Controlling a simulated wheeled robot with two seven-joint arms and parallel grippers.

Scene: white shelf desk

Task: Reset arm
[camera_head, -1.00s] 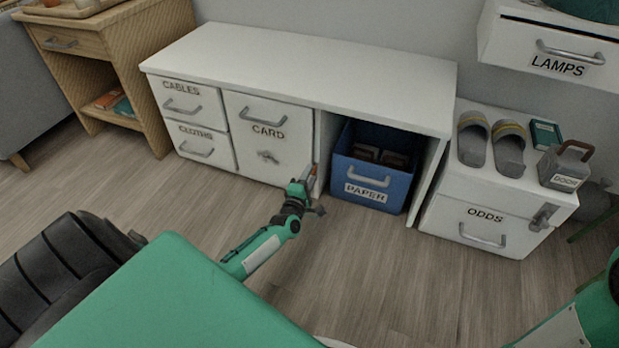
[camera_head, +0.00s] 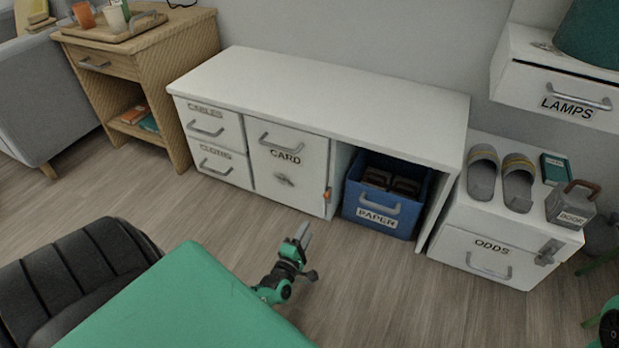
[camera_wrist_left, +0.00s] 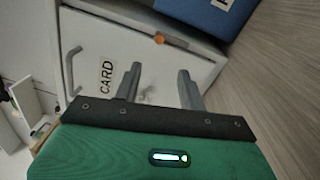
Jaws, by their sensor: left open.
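My left gripper (camera_head: 302,236) is over the wood floor in front of the white desk (camera_head: 320,92), below the CARD door (camera_head: 288,168). In the left wrist view its two grey fingers (camera_wrist_left: 158,88) stand apart with nothing between them. The CARD door, with its grey handle and an orange knob, is shut and lies beyond the fingers, apart from them. My right gripper is out of the head view; only a bit of my right arm shows at the lower right edge.
A blue PAPER bin (camera_head: 386,212) stands in the open bay of the desk. The ODDS cabinet (camera_head: 478,246) is at the right, with slippers (camera_head: 500,178) on top. The LAMPS drawer (camera_head: 556,92) juts out above. A wooden side table (camera_head: 150,62) is at the left.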

